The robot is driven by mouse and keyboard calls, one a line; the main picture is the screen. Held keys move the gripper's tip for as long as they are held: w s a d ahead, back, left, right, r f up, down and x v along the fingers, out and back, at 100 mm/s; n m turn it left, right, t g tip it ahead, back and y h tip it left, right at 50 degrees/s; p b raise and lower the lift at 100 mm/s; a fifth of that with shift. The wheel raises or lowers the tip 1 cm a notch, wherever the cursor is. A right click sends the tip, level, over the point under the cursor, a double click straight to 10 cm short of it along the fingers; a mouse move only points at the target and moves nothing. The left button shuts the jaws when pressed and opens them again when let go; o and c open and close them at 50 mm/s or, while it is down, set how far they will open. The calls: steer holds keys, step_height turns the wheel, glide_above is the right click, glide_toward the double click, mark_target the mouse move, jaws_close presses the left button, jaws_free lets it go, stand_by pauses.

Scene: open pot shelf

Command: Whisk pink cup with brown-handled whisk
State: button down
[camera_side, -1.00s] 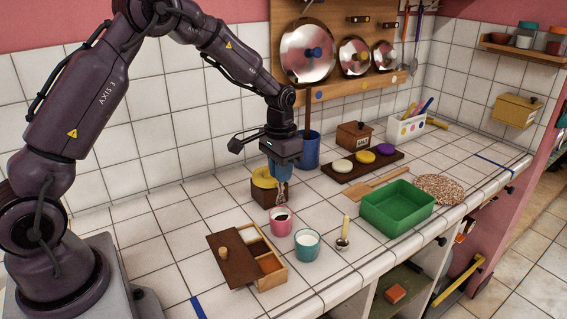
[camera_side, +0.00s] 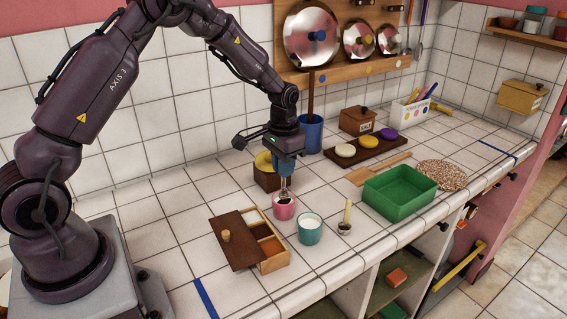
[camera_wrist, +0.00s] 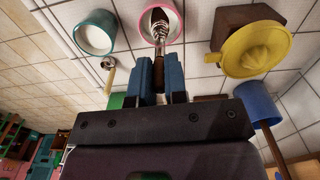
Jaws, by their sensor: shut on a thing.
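The pink cup (camera_side: 284,209) stands on the tiled counter, left of the teal cup (camera_side: 309,230). My gripper (camera_side: 287,176) is above the pink cup and shut on the whisk (camera_side: 284,188), which points down with its wire end at the cup's mouth. The teal cup (camera_wrist: 95,35) holds something white. I cannot tell how deep the whisk reaches.
An open-lidded wooden box with compartments (camera_side: 274,265) lies close on the left. A yellow juicer (camera_side: 264,162) sits on a brown block behind. A small scoop (camera_side: 346,222), green tray (camera_side: 388,207) and blue pot (camera_side: 311,138) stand to the right.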

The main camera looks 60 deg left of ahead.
mark_target(284, 186)
steer(key=shift+f, duration=2.35)
steer(key=shift+w, duration=0.1)
